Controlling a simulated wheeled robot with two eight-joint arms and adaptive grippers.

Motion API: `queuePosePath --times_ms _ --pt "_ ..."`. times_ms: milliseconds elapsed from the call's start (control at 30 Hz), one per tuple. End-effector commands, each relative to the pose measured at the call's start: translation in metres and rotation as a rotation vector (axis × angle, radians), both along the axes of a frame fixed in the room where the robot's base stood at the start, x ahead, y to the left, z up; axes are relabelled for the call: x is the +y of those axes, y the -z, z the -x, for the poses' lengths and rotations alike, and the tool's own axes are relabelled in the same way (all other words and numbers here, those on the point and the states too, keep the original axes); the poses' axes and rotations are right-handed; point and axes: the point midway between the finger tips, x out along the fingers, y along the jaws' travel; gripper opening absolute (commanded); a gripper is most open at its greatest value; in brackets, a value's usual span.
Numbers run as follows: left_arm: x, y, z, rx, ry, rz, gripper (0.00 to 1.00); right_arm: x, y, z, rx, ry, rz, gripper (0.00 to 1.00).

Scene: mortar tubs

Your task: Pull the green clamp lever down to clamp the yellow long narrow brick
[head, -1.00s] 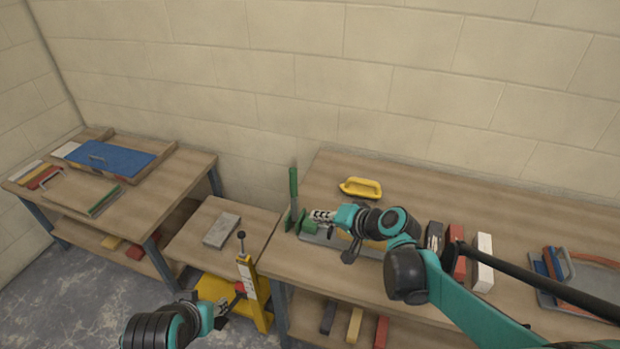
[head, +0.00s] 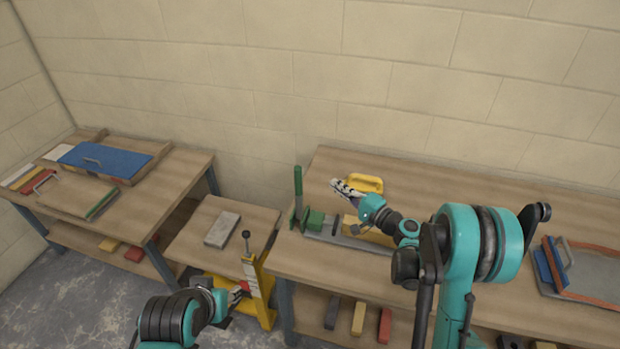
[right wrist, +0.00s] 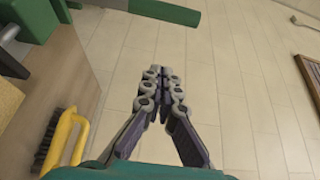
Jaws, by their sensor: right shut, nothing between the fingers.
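The green clamp lever (head: 298,188) stands upright at the left end of the clamp on the right-hand bench; part of it crosses the top of the right wrist view (right wrist: 165,10). A green jaw block (head: 315,218) sits beside its foot. The yellow brick (head: 351,224) lies in the clamp, partly hidden by my right arm. My right gripper (head: 336,184) is shut and empty, above the bench to the right of the lever and apart from it in the head view. My left gripper (head: 240,290) is low at the yellow stand; its fingers are too small to read.
A yellow-handled brush (head: 366,183) lies behind the clamp, near my right gripper. A low table (head: 262,216) with a grey block (head: 222,229) stands left of the bench. The yellow stand (head: 258,285) is in front. A tray (head: 585,270) lies at the bench's right.

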Motion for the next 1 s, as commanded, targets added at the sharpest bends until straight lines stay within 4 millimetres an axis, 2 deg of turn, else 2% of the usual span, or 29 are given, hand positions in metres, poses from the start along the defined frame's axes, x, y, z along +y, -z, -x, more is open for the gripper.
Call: queuePosePath --times_ms 233,367,767,1000 --pt "0.0 0.001 0.0 0.0 0.0 0.0 0.4 0.003 0.0 -0.002 0.0 -0.001 0.001 0.0" --pt "0.0 0.004 0.0 0.0 0.0 0.0 0.4 0.013 0.001 -0.013 0.0 -0.004 0.001 0.0" --pt "0.0 0.022 0.0 0.0 0.0 0.0 0.4 0.068 0.002 -0.074 0.001 -0.004 0.002 0.0" --pt "0.0 0.031 0.0 0.0 0.0 0.0 0.4 0.083 0.001 -0.047 0.001 -0.002 0.002 0.0"
